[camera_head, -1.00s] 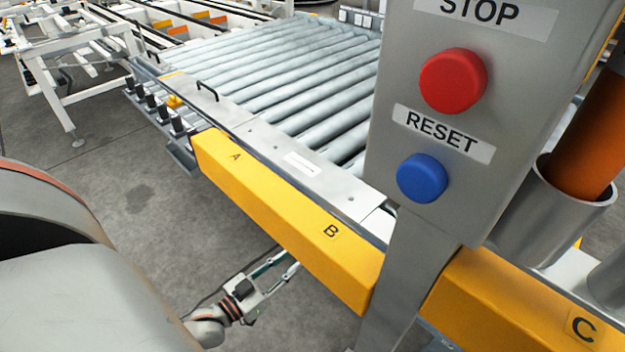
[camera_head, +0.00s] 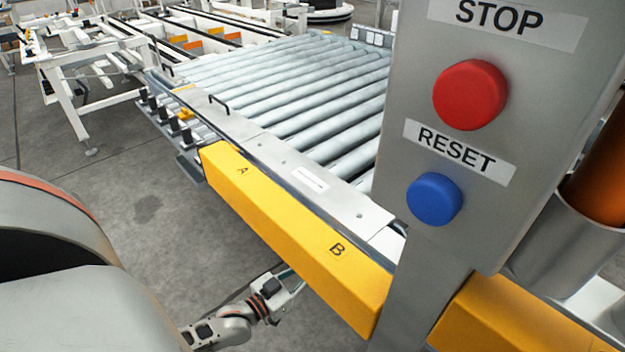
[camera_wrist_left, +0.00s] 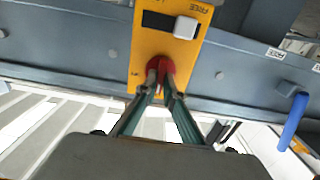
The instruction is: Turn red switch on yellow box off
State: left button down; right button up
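The yellow box (camera_wrist_left: 168,45) is at the top middle of the left wrist view, with the round red switch (camera_wrist_left: 160,64) on its lower part. My left gripper (camera_wrist_left: 160,80) is at the red switch, its two fingers drawn close together with part of the switch between the tips. The fingers hide part of the red switch, so its turned position is unclear. In the head view my left gripper (camera_head: 288,282) is below the yellow beam, its tips hidden behind it. My right gripper is not in view.
A white switch (camera_wrist_left: 185,27) sits on the same box above the red one. A blue rod (camera_wrist_left: 292,120) stands to the right. In the head view a grey post carries red STOP (camera_head: 470,95) and blue RESET (camera_head: 435,199) buttons beside the yellow beam (camera_head: 290,240) and roller conveyor (camera_head: 290,90).

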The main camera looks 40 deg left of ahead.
pick_arm(q)
jog(key=shift+m, duration=0.3)
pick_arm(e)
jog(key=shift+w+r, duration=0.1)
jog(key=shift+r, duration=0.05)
pick_arm(q)
jog(key=shift+s+d+f+m+b, duration=0.1)
jog(key=shift+m+b, duration=0.15)
jog(key=shift+m, duration=2.7)
jog(key=shift+w+d+f+m+b, duration=0.15)
jog(key=shift+m+b, duration=0.15)
jog(key=shift+m, duration=2.6)
jog(key=shift+s+f+m+b, duration=0.15)
jog(key=shift+m+b, duration=0.1)
jog(key=shift+m, duration=2.7)
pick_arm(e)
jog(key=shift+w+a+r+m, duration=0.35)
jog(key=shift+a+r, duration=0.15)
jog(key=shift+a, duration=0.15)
pick_arm(q)
jog(key=shift+r, duration=0.1)
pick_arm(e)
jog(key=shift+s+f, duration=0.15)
